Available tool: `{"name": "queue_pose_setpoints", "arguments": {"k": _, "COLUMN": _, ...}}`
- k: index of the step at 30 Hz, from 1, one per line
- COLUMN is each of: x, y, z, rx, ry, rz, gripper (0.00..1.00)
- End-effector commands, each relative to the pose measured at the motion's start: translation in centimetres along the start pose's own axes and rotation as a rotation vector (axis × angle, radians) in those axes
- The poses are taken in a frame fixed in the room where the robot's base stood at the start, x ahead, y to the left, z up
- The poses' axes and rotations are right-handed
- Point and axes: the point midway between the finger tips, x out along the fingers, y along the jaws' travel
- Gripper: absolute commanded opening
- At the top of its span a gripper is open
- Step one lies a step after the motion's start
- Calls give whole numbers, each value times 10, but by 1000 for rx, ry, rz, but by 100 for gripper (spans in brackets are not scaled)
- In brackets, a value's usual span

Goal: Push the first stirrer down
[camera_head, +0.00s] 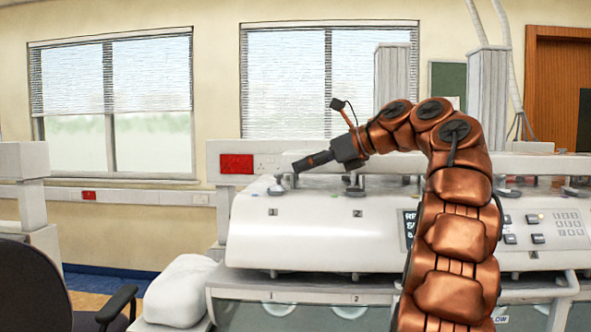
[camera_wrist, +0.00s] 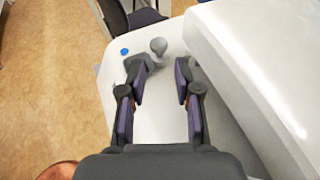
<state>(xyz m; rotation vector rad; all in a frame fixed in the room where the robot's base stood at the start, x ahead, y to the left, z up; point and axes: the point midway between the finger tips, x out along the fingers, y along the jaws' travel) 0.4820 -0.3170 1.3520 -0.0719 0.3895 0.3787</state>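The tablet tester (camera_head: 320,230) is a long white machine with positions marked 1 and 2 on its front. The first stirrer (camera_head: 276,187) is a small grey knob on top, above the mark 1. In the wrist view a grey rounded knob (camera_wrist: 158,46), seemingly this stirrer, stands just beyond the fingertips, near the gap between them. My gripper (camera_head: 295,168) is just right of and above the first stirrer in the head view. In the wrist view my gripper (camera_wrist: 165,72) has its two fingers apart with nothing between them. I cannot tell whether a finger touches the stirrer.
A second stirrer (camera_head: 354,187) stands above the mark 2, below my arm. A red panel (camera_head: 236,164) is on the white rail behind. A blue spot (camera_wrist: 124,51) lies beside the knob. A dark chair (camera_head: 32,290) and a white padded block (camera_head: 180,292) stand left.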

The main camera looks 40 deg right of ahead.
Motion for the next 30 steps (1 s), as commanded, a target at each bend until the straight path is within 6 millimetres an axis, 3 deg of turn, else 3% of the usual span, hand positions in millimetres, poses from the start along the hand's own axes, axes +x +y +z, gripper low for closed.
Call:
{"name": "queue_pose_setpoints", "arguments": {"k": 9, "x": -15, "y": 0, "z": 0, "rx": 0, "ry": -1, "rz": -4, "gripper": 33}}
{"name": "queue_pose_setpoints", "arguments": {"k": 30, "x": -15, "y": 0, "z": 0, "rx": -1, "ry": 1, "rz": -3, "gripper": 33}}
